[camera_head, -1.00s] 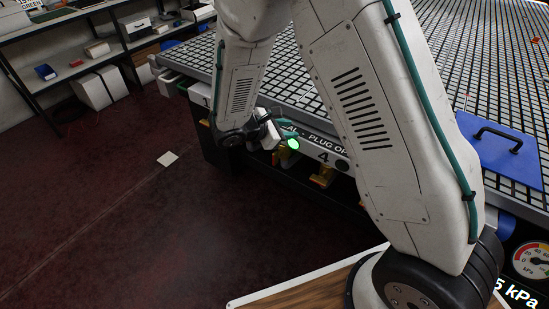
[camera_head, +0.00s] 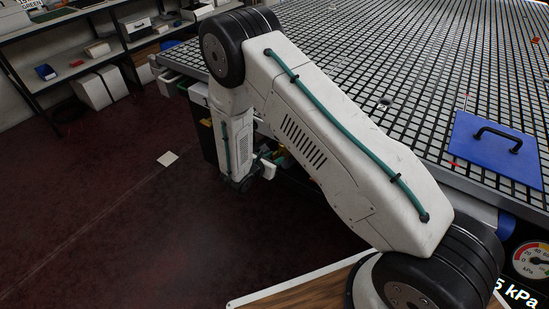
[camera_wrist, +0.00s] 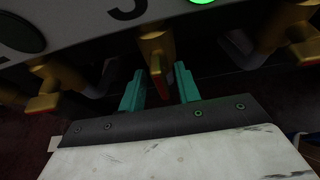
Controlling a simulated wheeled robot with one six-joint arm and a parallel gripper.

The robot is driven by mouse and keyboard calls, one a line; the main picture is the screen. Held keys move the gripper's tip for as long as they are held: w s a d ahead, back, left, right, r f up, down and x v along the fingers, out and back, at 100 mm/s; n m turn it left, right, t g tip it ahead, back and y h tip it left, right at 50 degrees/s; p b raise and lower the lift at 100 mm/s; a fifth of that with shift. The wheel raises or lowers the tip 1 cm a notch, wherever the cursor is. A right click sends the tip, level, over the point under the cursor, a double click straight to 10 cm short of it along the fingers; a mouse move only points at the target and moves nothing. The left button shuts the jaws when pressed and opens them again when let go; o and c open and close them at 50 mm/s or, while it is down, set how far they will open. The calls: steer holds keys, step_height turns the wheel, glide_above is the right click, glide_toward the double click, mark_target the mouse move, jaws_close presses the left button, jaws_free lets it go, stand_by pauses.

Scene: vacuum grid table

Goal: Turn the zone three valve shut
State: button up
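In the wrist view, a yellow valve (camera_wrist: 154,52) hangs from the panel under a partly cropped mark that looks like a 3 (camera_wrist: 127,8). Its handle shows narrow, with a red strip on its face. My gripper (camera_wrist: 159,80) is open, with one teal finger on each side of this handle. Dark gaps show between the handle and both fingers, so I see no grip on it. A lit green lamp (camera_wrist: 201,2) is at the top edge. In the head view my gripper (camera_head: 266,168) is low by the table's side, and my arm hides most of the valves.
Neighbouring yellow valves stand close on the left (camera_wrist: 48,88) and right (camera_wrist: 290,35) of my fingers. The grid table (camera_head: 400,75) carries a blue plate with a black handle (camera_head: 497,147). Open dark red floor (camera_head: 120,220) lies left of my arm.

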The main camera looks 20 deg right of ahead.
steer(key=shift+w+d+f, duration=0.15)
steer(key=shift+w+d, duration=0.1)
steer(key=shift+d, duration=0.15)
jaws_close()
